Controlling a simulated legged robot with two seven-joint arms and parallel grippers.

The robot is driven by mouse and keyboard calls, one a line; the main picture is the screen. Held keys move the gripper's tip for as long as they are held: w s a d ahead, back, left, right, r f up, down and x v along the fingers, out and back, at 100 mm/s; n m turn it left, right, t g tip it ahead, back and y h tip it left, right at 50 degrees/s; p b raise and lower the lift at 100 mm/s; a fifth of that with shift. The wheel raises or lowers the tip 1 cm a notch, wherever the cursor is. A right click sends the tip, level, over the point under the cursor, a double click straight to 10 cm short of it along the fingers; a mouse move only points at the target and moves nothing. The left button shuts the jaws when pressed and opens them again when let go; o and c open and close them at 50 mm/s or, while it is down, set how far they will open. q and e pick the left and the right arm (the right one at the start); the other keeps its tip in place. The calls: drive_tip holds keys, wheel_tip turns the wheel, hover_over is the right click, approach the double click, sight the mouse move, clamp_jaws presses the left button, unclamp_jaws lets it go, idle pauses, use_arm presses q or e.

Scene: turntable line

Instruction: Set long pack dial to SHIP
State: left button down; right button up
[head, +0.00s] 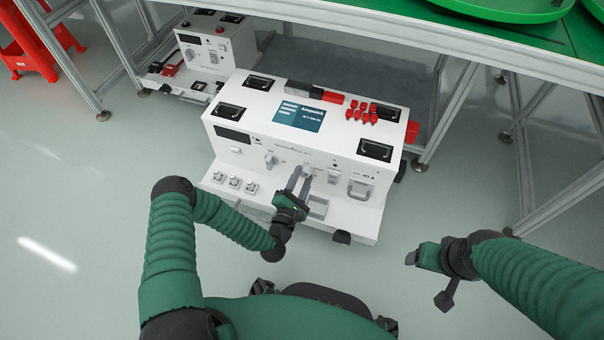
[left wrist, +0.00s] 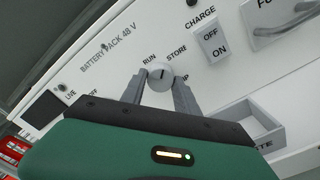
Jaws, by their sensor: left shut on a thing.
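The long white battery pack (head: 245,112) stands in front of me, its control face towards me. My left gripper (head: 301,174) reaches its front panel. In the left wrist view the left gripper (left wrist: 160,88) has its two grey fingers on either side of the round dial knob (left wrist: 160,77), shut on it. RUN shows at the knob's upper left and STORE at its upper right. The third label is mostly covered by the right finger; only its final P shows. The knob's dark mark points roughly up, between RUN and STORE. My right gripper (head: 415,257) is off to the right, away from the pack, its jaw opening unclear.
A CHARGE switch (left wrist: 213,42) and a handle (left wrist: 285,20) lie right of the dial. An open grey tray (left wrist: 252,122) juts out below right. A smaller white unit (head: 215,48) stands behind left. Metal table legs (head: 455,110) rise beside the pack.

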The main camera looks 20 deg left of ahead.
use_arm(q)
drive_tip(key=shift+s+d+f+m+p, duration=0.1)
drive_tip(key=shift+m+p, duration=2.45)
drive_tip(key=shift+m, duration=2.1)
drive_tip(key=shift+s+d+f+m+p, duration=0.1)
drive_tip(key=shift+m+p, duration=2.45)
drive_tip(key=shift+m, duration=2.1)
drive_tip(key=c, duration=1.1)
unclamp_jaws()
drive_tip(key=shift+w, duration=0.1)
drive_tip(key=shift+o, duration=1)
drive_tip(key=shift+a+r, duration=0.1)
